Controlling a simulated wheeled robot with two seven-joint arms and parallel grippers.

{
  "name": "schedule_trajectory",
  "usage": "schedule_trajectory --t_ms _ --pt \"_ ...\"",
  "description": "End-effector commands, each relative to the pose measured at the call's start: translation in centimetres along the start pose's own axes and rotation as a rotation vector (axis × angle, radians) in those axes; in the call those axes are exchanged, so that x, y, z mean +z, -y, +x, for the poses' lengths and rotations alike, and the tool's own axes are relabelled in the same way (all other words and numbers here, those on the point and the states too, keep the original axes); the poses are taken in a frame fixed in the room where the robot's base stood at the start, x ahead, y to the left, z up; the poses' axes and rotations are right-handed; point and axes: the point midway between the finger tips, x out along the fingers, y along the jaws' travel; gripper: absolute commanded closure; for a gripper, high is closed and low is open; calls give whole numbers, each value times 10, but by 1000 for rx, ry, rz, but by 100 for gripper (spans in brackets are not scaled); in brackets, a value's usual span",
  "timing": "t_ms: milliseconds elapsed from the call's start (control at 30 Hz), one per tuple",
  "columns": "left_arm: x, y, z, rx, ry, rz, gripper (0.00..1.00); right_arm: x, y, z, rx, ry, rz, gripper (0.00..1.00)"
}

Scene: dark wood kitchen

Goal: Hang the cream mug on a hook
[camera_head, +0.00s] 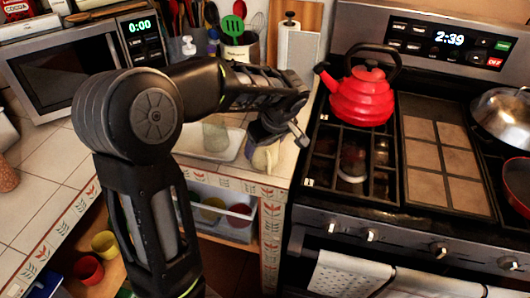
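The cream mug (264,157) is near the counter's front right corner, partly hidden by my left gripper. My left gripper (285,136) is directly above and against the mug in this view. One pale fingertip shows to the right of the mug; the other finger is hidden, so I cannot tell whether it grips the mug or whether the mug stands on the counter. No hook can be made out. My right gripper is not in view.
A white tray (186,148) with a greenish glass lies behind my arm. The stove with a red kettle (361,98) stands right. A paper towel holder (290,48) and utensil crock (240,50) stand behind. Cups, one yellow (104,244), sit on shelves below.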

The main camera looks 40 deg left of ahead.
Motion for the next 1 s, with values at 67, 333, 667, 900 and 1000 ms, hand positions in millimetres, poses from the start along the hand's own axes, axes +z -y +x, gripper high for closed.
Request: schedule_trajectory --t_ms 67,333,667,900,1000 --pt "0 0 0 0 0 0 68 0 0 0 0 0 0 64" --pt "0 0 0 1 -1 0 88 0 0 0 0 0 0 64" --pt "-3 -1 -7 2 -2 -1 88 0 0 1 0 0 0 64" --pt "-18 -2 -42 6 -4 -2 88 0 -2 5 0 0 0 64" --pt "-26 -1 -60 5 -2 -2 88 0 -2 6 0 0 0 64"
